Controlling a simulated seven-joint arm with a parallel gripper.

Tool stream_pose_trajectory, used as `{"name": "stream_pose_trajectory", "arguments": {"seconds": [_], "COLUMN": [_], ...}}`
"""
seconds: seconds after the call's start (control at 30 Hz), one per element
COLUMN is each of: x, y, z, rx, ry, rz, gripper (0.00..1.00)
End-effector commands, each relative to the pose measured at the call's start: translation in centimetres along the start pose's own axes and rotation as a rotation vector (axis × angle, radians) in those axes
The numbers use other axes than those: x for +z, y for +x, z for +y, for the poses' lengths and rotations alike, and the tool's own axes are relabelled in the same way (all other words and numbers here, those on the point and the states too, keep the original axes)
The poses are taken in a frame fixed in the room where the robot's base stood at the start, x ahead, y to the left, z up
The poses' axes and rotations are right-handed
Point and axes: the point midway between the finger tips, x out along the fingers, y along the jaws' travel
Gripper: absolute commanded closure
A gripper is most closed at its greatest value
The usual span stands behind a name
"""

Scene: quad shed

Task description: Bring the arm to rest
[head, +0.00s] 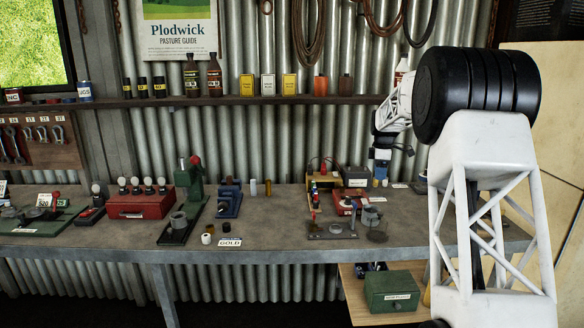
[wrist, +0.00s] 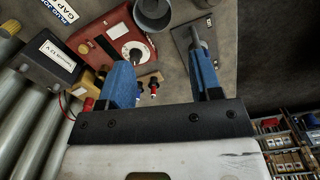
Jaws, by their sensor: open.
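My gripper (head: 380,170) hangs above the right part of the workbench (head: 275,212) in the head view, its blue fingers pointing down. In the wrist view my gripper (wrist: 164,75) has its two blue fingers spread wide apart with nothing held between them. Below the fingers are a red meter box (wrist: 103,36) with a white dial, and a small red-and-black part (wrist: 153,87). My white lattice arm comes in from the right in the head view. Whether the fingertips touch anything is hard to tell; they appear clear of the bench.
A dark box (wrist: 48,68) and a grey cup (wrist: 153,12) lie near the fingers. A green box (head: 392,291) sits on a lower shelf. A bottle shelf (head: 240,100) runs behind.

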Motion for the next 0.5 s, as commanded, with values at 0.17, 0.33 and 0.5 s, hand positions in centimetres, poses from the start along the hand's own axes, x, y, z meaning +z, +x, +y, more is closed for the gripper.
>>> {"name": "stream_pose_trajectory", "arguments": {"seconds": [0.17, 0.33, 0.5], "x": [-0.6, -1.1, -1.6], "y": [-2.2, -4.2, -5.9], "z": [-3.2, -6.9, -10.7], "rx": [0.013, 0.025, 0.037], "ry": [0.064, 0.140, 0.216], "rz": [0.001, 0.003, 0.007], "gripper": [0.42, 0.42, 0.42]}}
